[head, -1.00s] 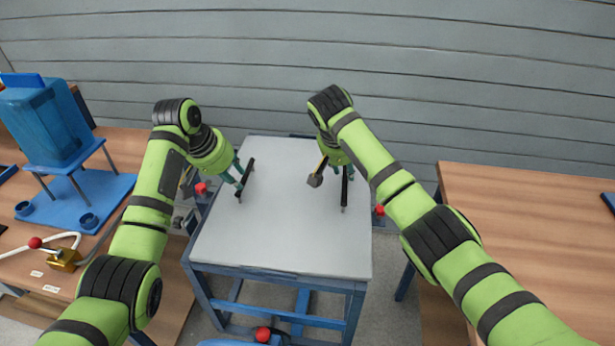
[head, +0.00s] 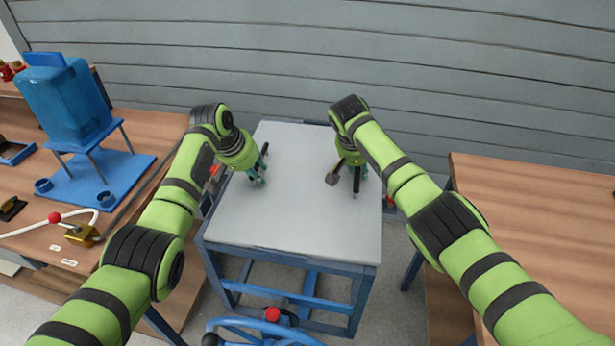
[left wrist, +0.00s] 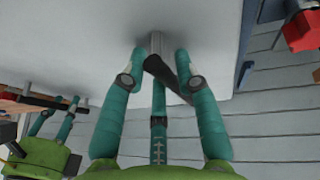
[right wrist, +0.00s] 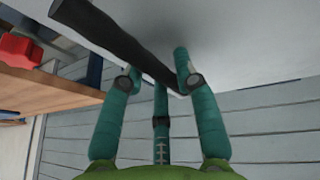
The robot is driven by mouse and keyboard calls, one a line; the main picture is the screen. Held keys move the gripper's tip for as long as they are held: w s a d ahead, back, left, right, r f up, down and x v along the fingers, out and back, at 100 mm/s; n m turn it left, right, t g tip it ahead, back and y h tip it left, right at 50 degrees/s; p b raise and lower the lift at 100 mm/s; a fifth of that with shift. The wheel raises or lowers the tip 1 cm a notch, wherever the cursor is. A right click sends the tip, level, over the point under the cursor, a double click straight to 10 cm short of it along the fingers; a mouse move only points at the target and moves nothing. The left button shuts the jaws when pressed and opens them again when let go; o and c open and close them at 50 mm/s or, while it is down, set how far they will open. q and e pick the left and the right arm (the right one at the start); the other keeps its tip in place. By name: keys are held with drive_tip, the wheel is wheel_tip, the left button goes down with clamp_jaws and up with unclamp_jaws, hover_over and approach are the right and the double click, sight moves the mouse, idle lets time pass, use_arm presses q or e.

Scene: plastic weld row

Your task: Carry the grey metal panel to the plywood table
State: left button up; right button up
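The grey metal panel (head: 310,215) lies flat on a blue frame (head: 285,297) in the middle of the head view. It has two dark bar handles, one near each side. My left gripper (head: 260,170) is low over the left handle (head: 265,149); in the left wrist view this handle (left wrist: 158,68) crosses between its straight, spread fingers. My right gripper (head: 358,175) is over the right handle (head: 355,187); in the right wrist view this handle (right wrist: 120,40) slants past its spread fingertips. Finger contact is unclear. A bare wood-topped table (head: 540,240), perhaps the plywood one, stands at right.
A wooden bench (head: 140,130) at left carries a blue tank (head: 65,100) on a stand and a brass padlock (head: 82,234). A grey slatted wall (head: 300,60) closes the back. A red knob (head: 272,314) is in front of the frame. Floor shows between frame and right table.

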use_arm(q)
drive_tip(key=shift+f, duration=0.2)
use_arm(e)
drive_tip(key=shift+f, duration=0.15)
use_arm(q)
clamp_jaws()
use_arm(e)
clamp_jaws()
use_arm(q)
drive_tip(key=shift+w+r, duration=0.1)
drive_tip(key=shift+r, duration=0.1)
use_arm(e)
drive_tip(key=shift+w+r, duration=0.1)
drive_tip(key=shift+r, duration=0.1)
